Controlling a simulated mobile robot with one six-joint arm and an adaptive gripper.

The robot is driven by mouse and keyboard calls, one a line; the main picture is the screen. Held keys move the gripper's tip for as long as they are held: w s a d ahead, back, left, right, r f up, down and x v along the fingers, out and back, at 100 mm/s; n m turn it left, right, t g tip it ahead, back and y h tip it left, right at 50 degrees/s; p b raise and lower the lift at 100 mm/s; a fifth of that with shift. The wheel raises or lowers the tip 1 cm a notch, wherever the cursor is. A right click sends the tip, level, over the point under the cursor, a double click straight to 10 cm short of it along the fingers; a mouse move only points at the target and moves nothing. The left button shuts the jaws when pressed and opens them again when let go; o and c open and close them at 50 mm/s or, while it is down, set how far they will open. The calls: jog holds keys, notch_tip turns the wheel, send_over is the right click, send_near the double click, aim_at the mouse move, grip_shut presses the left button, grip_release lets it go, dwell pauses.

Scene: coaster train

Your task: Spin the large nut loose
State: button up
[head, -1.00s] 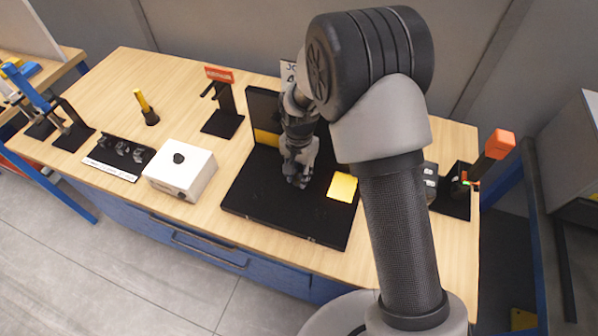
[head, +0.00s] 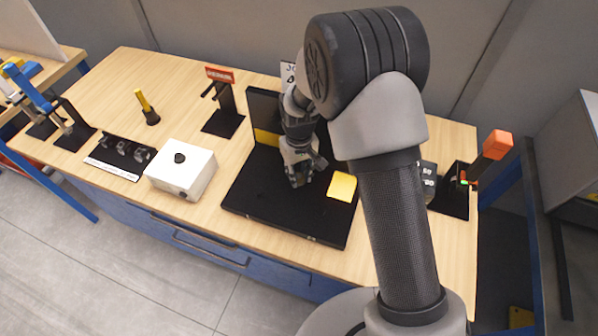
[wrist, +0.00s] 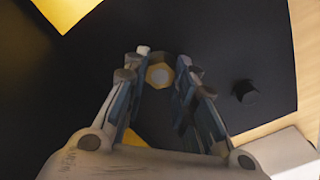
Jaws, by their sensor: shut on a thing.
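My gripper (head: 297,180) points down over the black board (head: 275,213) on the workbench. In the wrist view my gripper (wrist: 163,62) has its fingers on either side of the large nut (wrist: 160,73), a six-sided piece with a yellowish rim and a paler middle. The fingers are shut on it. The nut is hidden behind the gripper in the head view. The wrist view does not show how far the nut sits from the board or its thread.
A yellow square (head: 341,187) lies on the board, right of my gripper. A small black post (wrist: 244,90) stands on the board. A white box (head: 181,172) with a black knob is left of the board. A black stand (head: 223,121) with a red sign is behind.

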aim_at(299, 176)
jog(key=n, duration=0.4)
jog(key=shift+s+f+n, duration=0.1)
jog(key=shift+n, duration=2.2)
jog(key=shift+s, duration=0.1)
jog(key=o, duration=1.1)
jog(key=shift+c, duration=0.2)
jog(key=shift+w, duration=0.2)
jog(key=shift+r, duration=0.55)
notch_tip(299, 176, up, 11)
